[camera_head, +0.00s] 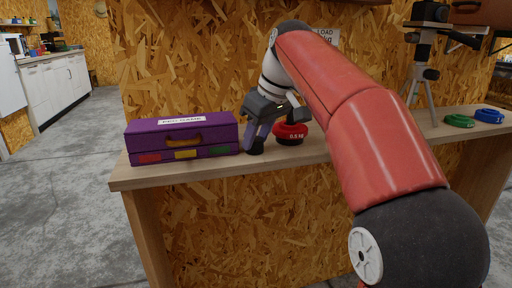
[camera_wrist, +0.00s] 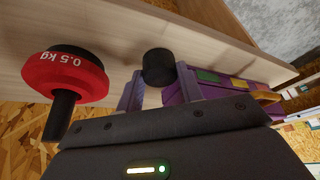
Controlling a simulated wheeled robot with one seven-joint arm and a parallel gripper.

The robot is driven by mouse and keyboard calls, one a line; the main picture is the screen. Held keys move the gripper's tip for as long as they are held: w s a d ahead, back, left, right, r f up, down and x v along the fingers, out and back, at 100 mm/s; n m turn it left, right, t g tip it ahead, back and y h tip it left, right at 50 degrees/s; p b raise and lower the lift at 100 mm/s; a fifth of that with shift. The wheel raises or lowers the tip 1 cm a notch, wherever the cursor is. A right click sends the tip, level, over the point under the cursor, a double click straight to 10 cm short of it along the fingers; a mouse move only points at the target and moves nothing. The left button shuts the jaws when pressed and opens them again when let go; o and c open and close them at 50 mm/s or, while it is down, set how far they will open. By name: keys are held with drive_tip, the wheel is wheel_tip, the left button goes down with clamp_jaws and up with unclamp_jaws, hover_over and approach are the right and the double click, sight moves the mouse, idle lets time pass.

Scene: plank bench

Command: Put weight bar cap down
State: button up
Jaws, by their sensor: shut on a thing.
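The weight bar cap is a small black cylinder (camera_wrist: 158,66) between the two purple-grey fingers of my gripper (camera_wrist: 158,84) in the wrist view. My gripper is shut on it. In the head view, my gripper (camera_head: 257,143) points down at the bench, and the dark cap (camera_head: 255,149) shows low at its fingertips, close to the bench top. I cannot tell whether the cap touches the wood. The red 0.5 kg weight (camera_head: 291,131) stands just right of the gripper, on a black bar (camera_wrist: 62,110) seen in the wrist view.
A purple case (camera_head: 180,127) with coloured labels sits on the plank bench (camera_head: 200,167), just left of the gripper. A green disc (camera_head: 459,121) and a blue disc (camera_head: 489,116) lie at the far right. A tripod (camera_head: 422,80) stands near them. A chipboard wall backs the bench.

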drive_tip(key=shift+f, duration=0.1)
drive_tip(key=o, duration=1.1)
drive_tip(key=shift+c, duration=0.2)
drive_tip(key=p+v, duration=0.4)
drive_tip(key=v, duration=0.8)
drive_tip(key=shift+s, duration=0.1)
